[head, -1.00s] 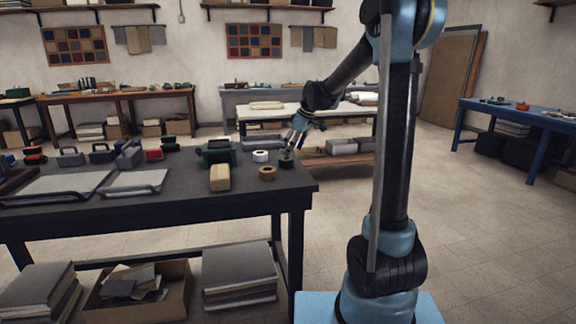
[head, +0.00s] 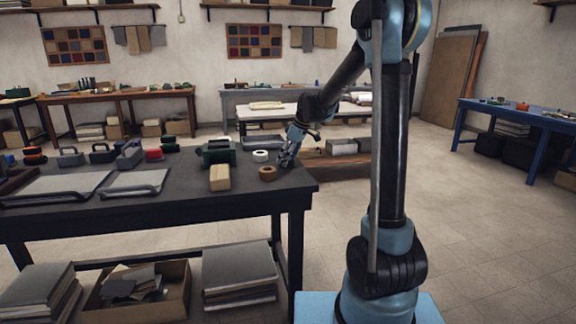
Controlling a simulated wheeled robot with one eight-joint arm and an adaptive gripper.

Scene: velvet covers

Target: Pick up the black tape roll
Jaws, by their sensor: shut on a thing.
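My gripper (head: 286,161) is down at the right end of the dark table (head: 120,225), near its back right corner. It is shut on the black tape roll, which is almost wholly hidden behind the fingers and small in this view. I cannot tell whether the roll still touches the tabletop. A brown tape roll (head: 268,173) lies just to the left and nearer, and a white tape roll (head: 261,156) lies to the left and slightly farther back. Both are apart from the gripper.
A tan block (head: 220,178) and a dark green tool (head: 217,153) stand left of the rolls. Farther left are grey trays (head: 135,181) and several tools. A low bench with a pale top (head: 330,110) stands behind. The floor to the right is open.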

